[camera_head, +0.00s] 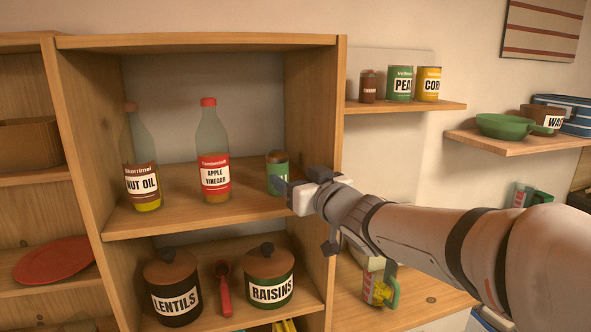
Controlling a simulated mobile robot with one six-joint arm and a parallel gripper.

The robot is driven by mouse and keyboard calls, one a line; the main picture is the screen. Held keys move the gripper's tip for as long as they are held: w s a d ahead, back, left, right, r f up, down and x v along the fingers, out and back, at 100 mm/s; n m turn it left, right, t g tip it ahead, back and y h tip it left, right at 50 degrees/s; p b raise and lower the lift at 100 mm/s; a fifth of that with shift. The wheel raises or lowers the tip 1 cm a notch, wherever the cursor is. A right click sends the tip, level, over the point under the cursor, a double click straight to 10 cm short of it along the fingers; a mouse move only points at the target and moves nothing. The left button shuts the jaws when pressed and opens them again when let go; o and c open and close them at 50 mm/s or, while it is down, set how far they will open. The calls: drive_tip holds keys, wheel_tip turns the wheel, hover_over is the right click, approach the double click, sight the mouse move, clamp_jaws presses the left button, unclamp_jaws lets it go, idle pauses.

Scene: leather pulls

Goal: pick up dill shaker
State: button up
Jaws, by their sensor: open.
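The dill shaker (277,171) is a small green container with a darker top, standing on the middle shelf at the right, close to the cabinet's side wall. Only part of its label shows; the rest is hidden behind my gripper. My gripper (290,190) is open and reaches in from the right, overlapping the shaker's lower right part in the picture. I cannot tell whether the jaws are around the shaker or in front of it.
An apple vinegar bottle (213,160) stands left of the shaker, with a nut oil bottle (141,165) further left. Below are a lentils pot (172,285), a red scoop (223,290) and a raisins pot (269,272). The cabinet's side wall (318,110) is close on the right.

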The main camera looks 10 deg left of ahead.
sight(283, 174)
drive_tip(key=shift+w+a+r, duration=0.1)
drive_tip(key=shift+w+a, duration=0.05)
drive_tip(key=shift+a, duration=0.3)
drive_tip(key=x, duration=0.2)
drive_tip(key=p+x, duration=0.1)
drive_tip(key=x, duration=0.2)
drive_tip(key=shift+a+f, duration=0.2)
drive_tip(key=shift+a, duration=0.15)
drive_tip(key=shift+w+a+f+p, duration=0.1)
drive_tip(key=shift+w+a+p, duration=0.15)
drive_tip(key=shift+w+p, duration=0.1)
drive_tip(key=shift+s, duration=0.1)
drive_tip(key=shift+c, duration=0.5)
drive_tip(key=c, duration=1)
